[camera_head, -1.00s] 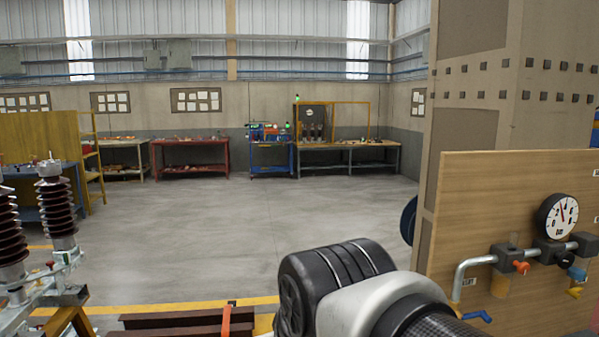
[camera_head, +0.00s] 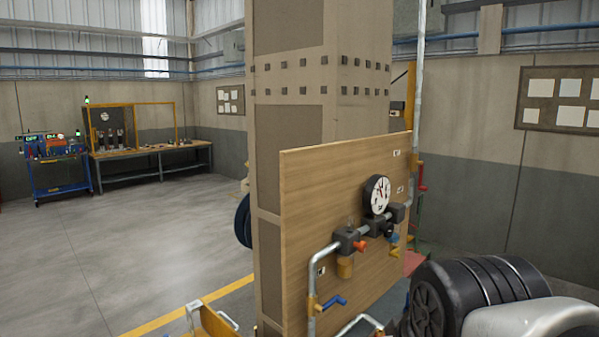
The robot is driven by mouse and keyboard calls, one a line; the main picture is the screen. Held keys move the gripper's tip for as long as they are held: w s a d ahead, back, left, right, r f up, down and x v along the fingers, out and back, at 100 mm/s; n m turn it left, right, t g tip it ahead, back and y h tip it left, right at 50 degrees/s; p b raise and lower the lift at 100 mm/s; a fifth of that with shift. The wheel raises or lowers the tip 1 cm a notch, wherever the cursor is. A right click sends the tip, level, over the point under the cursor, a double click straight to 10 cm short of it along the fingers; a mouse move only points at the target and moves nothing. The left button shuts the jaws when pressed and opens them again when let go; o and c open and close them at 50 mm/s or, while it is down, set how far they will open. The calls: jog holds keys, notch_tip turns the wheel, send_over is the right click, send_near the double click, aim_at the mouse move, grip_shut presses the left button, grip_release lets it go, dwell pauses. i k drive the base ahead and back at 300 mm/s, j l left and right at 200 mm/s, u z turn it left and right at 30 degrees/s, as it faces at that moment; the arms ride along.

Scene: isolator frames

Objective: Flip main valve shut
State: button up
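A wooden panel (camera_head: 300,215) carries grey pipework with a round white pressure gauge (camera_head: 377,194). A lever with a blue handle (camera_head: 335,300) sits on the pipe at the lower left of the panel. An orange-red knob (camera_head: 360,246) is on the dark block left of the gauge. A small blue knob (camera_head: 393,238) and a yellow handle (camera_head: 394,252) are below and right of the gauge. A red handle (camera_head: 422,186) is on the vertical pipe at the right. I cannot tell which one is the main valve.
The panel is fixed to a tall beige pillar (camera_head: 290,120). A yellow frame part (camera_head: 222,328) stands at the bottom, left of the panel. The floor (camera_head: 150,235) to the left is clear up to a workbench (camera_head: 155,155) and a blue cart (camera_head: 60,170).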

aim_at(421, 163)
jog(key=z, duration=0.75)
jog(key=i+l+u, duration=0.15)
jog(key=i+l, duration=0.15)
jog(key=i+l+u, duration=0.1)
jog(key=i+l, duration=0.25)
jog(key=i+l+u, duration=0.15)
jog(key=i+l, duration=0.25)
jog(key=i+l+u, duration=0.15)
jog(key=i+l, duration=0.2)
jog(key=i+l+u, duration=0.1)
jog(key=i+l, duration=0.2)
jog(key=l, duration=0.2)
jog(key=i+l+u, duration=0.15)
jog(key=i+l, duration=0.15)
jog(key=l, duration=0.2)
jog(key=i+l+u, duration=0.15)
jog(key=l, duration=0.35)
jog(key=i+l+u, duration=0.1)
jog(key=i+l, duration=0.25)
jog(key=l, duration=0.2)
